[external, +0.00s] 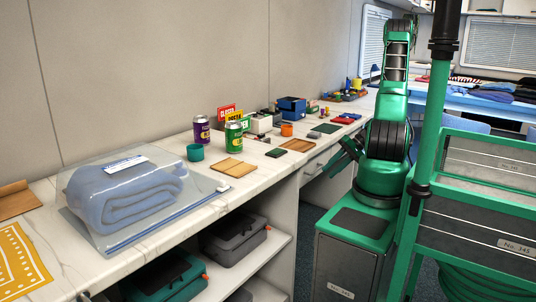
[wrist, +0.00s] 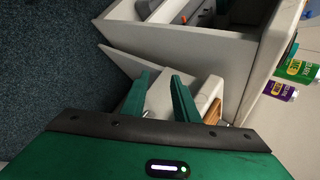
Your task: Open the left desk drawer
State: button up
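The left desk drawer (external: 312,169) is a pale front with a small dark handle under the white countertop, left of my arm in the external view. It looks closed there, though its edges are small and partly hidden. My gripper (external: 338,166) is beside the drawer front, pointing down and left. In the wrist view my gripper (wrist: 160,82) has its two green fingers apart, with pale desk surfaces beyond and between them. I cannot tell whether the fingers touch the drawer or its handle.
The countertop (external: 70,262) holds a bagged blue blanket (external: 125,195), a purple can (external: 201,131), a green can (external: 233,138) and small items. Open shelves with toolboxes (external: 235,238) are below. Dark carpet (wrist: 45,65) is clear at the wrist view's left.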

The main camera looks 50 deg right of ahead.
jog(key=s+a+r+n+g+h, duration=0.1)
jog(key=s+a+r+g+h, duration=0.1)
jog(key=r, duration=0.6)
jog(key=s+a+r+n+g+h, duration=0.2)
jog(key=s+a+r+g+h, duration=0.1)
jog(key=r, duration=0.6)
jog(key=shift+s+a+r+g, duration=0.3)
jog(key=shift+a+g, duration=0.1)
jog(key=shift+g, duration=0.4)
dwell(0.3)
jog(key=s+a+r+h, duration=0.1)
jog(key=s+a+r, duration=0.2)
jog(key=s+r, duration=0.2)
notch_tip(320, 180, up, 3)
jog(key=shift+a+f+m+h, duration=0.2)
jog(key=shift+a+m+h, duration=0.1)
